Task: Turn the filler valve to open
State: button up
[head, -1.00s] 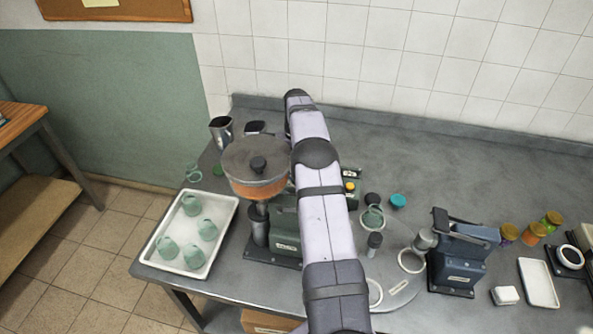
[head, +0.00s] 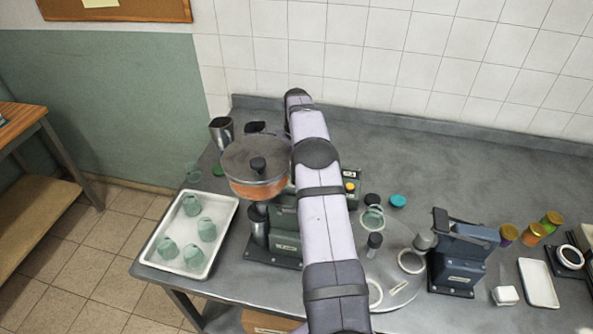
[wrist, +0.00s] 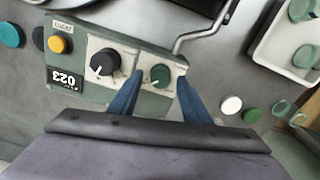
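The filler (head: 284,232) stands at the left of the grey bench, with a lidded round hopper (head: 255,185) holding orange contents. In the wrist view, its green-grey control box (wrist: 95,93) carries a black knob (wrist: 105,62) with a white pointer mark and a smaller green knob (wrist: 160,75) on a pale plate. I cannot read which knob is the valve. My gripper (wrist: 161,78) is open, its two blue fingers on either side of the green knob with gaps visible. Whether they reach down around it is unclear. In the head view my arm hides the gripper.
The box also has a yellow button (wrist: 57,45) and a display reading 023 (wrist: 68,79). A bent metal pipe (wrist: 195,38) runs close beside the knobs. A white tray (head: 152,258) with several green jars is at the left. A blue-grey machine (head: 458,262) stands at the right.

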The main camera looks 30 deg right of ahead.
jog(key=shift+r+b, duration=1)
jog(key=shift+r, duration=2.65)
